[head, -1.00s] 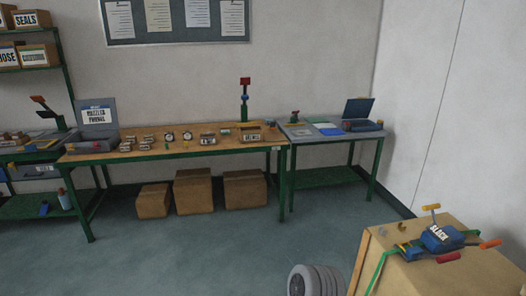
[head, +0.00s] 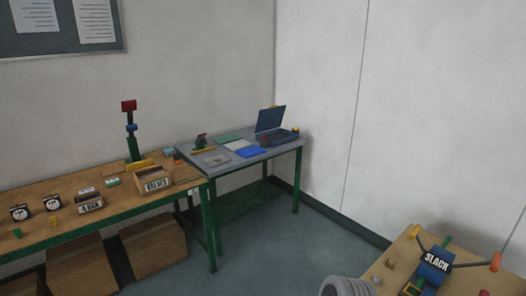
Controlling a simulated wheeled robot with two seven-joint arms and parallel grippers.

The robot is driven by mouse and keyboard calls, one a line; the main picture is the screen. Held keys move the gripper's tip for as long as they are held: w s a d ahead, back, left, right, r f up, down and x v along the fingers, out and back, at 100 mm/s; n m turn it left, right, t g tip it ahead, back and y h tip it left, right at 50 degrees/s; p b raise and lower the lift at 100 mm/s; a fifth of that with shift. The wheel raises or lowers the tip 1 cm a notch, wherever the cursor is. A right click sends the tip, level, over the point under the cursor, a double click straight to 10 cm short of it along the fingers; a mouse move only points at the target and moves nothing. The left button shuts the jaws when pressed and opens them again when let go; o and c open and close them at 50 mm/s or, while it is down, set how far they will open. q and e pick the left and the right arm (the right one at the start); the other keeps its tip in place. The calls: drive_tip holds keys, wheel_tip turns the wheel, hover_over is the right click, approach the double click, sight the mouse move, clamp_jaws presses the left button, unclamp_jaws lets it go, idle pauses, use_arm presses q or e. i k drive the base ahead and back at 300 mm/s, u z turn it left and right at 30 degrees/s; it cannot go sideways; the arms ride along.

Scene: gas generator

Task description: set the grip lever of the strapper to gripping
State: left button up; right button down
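The strapper (head: 436,264) is a blue tool with a white "SLACK" label. It sits on a tan crate (head: 390,254) at the lower right of the head view, partly cut off by the bottom edge. An orange-tipped lever (head: 415,231) stands up at its left, and another orange-red handle (head: 495,262) points right. A small red tip (head: 484,293) shows at the bottom edge. I cannot tell from here which of these is the grip lever. Green strap shows around the tool. Neither of my grippers is in view.
A wooden workbench (head: 110,222) with labelled boxes and gauges stands at the left. A grey-topped table (head: 215,161) with a laptop-like case (head: 273,128) is in the corner. A grey ribbed roll (head: 345,287) stands left of the crate. Floor between is clear.

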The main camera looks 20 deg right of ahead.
sight(413, 233)
drive_tip(key=z, duration=1)
drive_tip(key=i, duration=0.9)
drive_tip(key=z, duration=0.75)
